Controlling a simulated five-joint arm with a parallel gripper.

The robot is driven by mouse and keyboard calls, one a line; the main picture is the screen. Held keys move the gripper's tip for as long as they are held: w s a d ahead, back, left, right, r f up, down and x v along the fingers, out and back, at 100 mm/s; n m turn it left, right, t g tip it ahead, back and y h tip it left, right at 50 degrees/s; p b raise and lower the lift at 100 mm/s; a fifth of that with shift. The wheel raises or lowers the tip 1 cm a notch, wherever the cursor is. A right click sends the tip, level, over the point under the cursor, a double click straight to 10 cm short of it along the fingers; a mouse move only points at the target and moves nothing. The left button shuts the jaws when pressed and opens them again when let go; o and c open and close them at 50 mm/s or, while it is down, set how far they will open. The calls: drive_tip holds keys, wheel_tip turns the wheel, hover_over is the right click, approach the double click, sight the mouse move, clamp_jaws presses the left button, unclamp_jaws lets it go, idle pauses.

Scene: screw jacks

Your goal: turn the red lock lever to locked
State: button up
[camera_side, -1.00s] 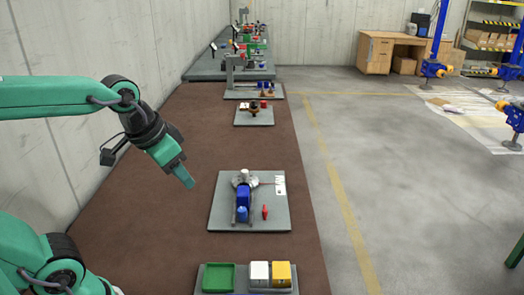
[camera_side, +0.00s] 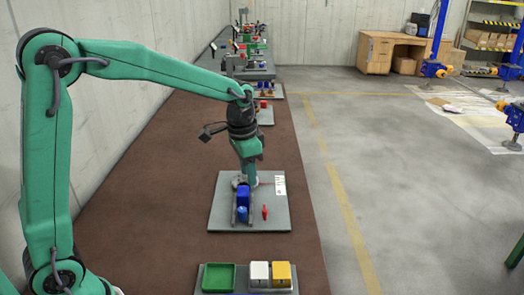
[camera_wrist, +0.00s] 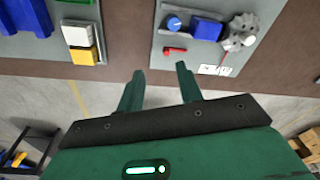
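The red lock lever (camera_side: 265,212) is a small red piece on a grey board (camera_side: 222,218), right of a blue block (camera_side: 243,196) and a blue knob (camera_side: 242,213). In the wrist view the red lever (camera_wrist: 175,50) lies just beyond my fingertips, not between them. My gripper (camera_wrist: 160,69) is open and empty, its two fingers apart. In the side view my gripper (camera_side: 253,184) is over the far part of the board, farther back than the lever, and partly hides the grey toothed wheel (camera_wrist: 238,36). I cannot tell its exact height.
A nearer board holds a green tray (camera_side: 218,278), a white box (camera_side: 259,274) and a yellow box (camera_side: 281,275). Brown surface lies clear between the boards. A wall stands on the left.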

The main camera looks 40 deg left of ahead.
drive_tip(key=m+g, duration=0.1)
hover_over(265, 210)
wheel_tip(265, 210, down, 7)
drive_tip(key=shift+f, duration=0.15)
drive_tip(key=shift+f, duration=0.1)
drive_tip(key=shift+f, duration=3.8)
clamp_jaws()
